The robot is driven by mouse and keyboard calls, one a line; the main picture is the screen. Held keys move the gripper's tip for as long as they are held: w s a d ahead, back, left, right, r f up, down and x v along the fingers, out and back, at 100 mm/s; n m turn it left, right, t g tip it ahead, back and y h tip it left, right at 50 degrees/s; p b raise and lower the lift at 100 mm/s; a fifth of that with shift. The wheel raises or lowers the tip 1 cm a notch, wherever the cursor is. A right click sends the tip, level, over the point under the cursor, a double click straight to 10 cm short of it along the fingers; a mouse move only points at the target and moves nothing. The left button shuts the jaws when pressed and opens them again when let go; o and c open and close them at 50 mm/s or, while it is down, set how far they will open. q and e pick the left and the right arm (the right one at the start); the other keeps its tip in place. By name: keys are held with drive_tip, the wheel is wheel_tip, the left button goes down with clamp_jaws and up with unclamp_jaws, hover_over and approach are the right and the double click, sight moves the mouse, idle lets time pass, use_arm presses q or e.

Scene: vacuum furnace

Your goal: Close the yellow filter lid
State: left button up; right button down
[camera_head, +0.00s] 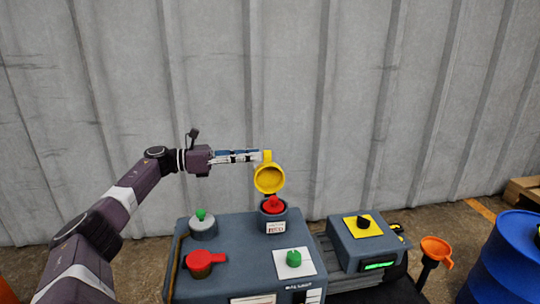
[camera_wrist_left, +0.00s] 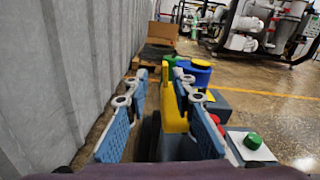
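The yellow filter lid (camera_head: 269,178) stands open, tilted up above a small dark filter housing (camera_head: 274,221) with a red part (camera_head: 273,205) inside. My left gripper (camera_head: 259,156) reaches in from the left at the height of the lid's upper tab. In the left wrist view the yellow lid (camera_wrist_left: 173,105) shows between the fingers of my left gripper (camera_wrist_left: 160,80), close to the right finger. The left finger is clearly apart from it, so the gripper is open. Whether the right finger touches the lid I cannot tell. My right gripper is not in view.
The grey machine top (camera_head: 235,255) carries a red handle (camera_head: 205,261), a green button (camera_head: 294,258) and a green-topped cap (camera_head: 202,224). A box with a black knob (camera_head: 364,222), an orange funnel (camera_head: 436,250) and a blue barrel (camera_head: 505,260) stand to the right. A corrugated wall (camera_head: 400,100) is behind.

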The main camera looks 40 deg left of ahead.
sight(267, 161)
use_arm(q)
drive_tip(key=b+x, duration=0.1)
drive_tip(key=x, duration=0.4)
drive_tip(key=shift+c, duration=0.2)
clamp_jaws()
